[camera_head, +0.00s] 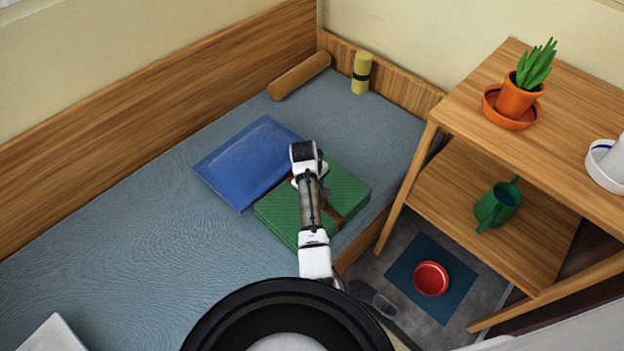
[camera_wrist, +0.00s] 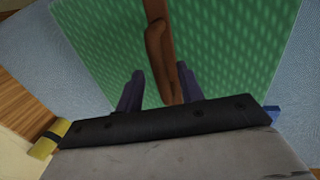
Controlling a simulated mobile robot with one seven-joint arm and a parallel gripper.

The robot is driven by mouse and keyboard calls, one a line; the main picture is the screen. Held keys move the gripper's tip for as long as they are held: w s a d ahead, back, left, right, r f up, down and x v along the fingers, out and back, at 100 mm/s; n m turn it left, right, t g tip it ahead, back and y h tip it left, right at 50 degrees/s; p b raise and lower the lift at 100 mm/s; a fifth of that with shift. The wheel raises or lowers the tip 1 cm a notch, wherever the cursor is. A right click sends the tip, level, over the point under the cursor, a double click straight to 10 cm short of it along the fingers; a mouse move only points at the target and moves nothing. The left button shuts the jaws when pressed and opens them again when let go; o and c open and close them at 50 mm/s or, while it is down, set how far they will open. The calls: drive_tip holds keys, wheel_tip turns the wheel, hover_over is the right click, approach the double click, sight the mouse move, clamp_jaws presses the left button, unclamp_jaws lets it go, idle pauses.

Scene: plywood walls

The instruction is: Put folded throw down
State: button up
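The folded throw (camera_head: 277,212) is a green, patterned block with a brown strap (camera_head: 345,206) around it. In the head view it appears to lie flat on the grey-blue bed (camera_head: 120,260), close to the bed's right edge. My arm covers its middle. In the wrist view the throw (camera_wrist: 235,45) fills most of the picture, and the strap's brown loop (camera_wrist: 158,45) rises toward my gripper (camera_wrist: 160,70). The two dark fingers stand apart on either side of the loop. Green shows between the left finger and the loop; the right finger is close to it or touching.
A blue folder-like cushion (camera_head: 250,160) lies left of the throw. A brown bolster (camera_head: 299,76) and a yellow cylinder (camera_head: 361,73) are at the bed's far end.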

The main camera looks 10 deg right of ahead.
wheel_tip(320, 180, up, 10)
drive_tip(key=s+a, duration=0.1)
drive_tip(key=shift+a+b, duration=0.35)
drive_tip(key=shift+b, duration=0.05)
